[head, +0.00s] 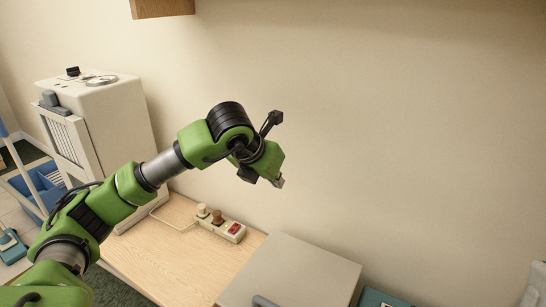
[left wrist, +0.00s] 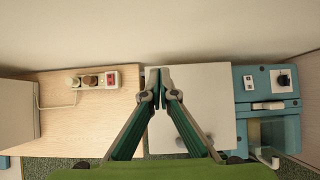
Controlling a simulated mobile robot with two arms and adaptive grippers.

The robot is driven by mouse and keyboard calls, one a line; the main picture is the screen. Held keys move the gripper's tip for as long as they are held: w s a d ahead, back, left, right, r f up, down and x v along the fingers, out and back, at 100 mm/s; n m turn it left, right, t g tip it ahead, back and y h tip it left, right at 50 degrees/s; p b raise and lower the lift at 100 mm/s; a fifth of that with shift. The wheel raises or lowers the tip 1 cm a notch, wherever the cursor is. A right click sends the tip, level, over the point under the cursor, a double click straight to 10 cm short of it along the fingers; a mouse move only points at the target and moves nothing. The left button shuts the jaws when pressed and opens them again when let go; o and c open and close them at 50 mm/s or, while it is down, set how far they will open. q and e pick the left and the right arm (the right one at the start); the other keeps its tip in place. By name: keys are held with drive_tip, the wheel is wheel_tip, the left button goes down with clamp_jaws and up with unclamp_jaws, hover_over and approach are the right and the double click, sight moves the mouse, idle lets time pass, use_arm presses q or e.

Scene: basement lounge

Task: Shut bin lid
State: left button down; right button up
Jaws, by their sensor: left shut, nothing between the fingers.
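A flat pale grey panel (head: 300,270), which may be the bin's lid, lies at the bottom of the head view beside the wooden tabletop. A dark handle (head: 265,301) shows at its near edge. My right gripper is out of view.
The wooden tabletop (head: 165,255) holds a power strip (head: 222,222) with plugs and a cable. A white cabinet (head: 105,110) stands at the left. A blue machine (left wrist: 268,95) stands right of the panel. A wooden shelf (head: 163,7) hangs above.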

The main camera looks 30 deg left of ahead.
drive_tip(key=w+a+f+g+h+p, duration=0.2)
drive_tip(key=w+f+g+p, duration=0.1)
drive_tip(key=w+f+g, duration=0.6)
use_arm(q)
wheel_tip(320, 180, up, 8)
drive_tip(key=s+p, duration=0.1)
drive_tip(key=p, duration=0.1)
drive_tip(key=shift+s, duration=0.35)
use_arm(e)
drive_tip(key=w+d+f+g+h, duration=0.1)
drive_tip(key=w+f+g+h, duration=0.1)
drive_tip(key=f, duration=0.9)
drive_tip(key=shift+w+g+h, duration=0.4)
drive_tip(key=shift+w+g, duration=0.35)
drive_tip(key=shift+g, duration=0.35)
use_arm(q)
drive_tip(key=shift+f, duration=0.15)
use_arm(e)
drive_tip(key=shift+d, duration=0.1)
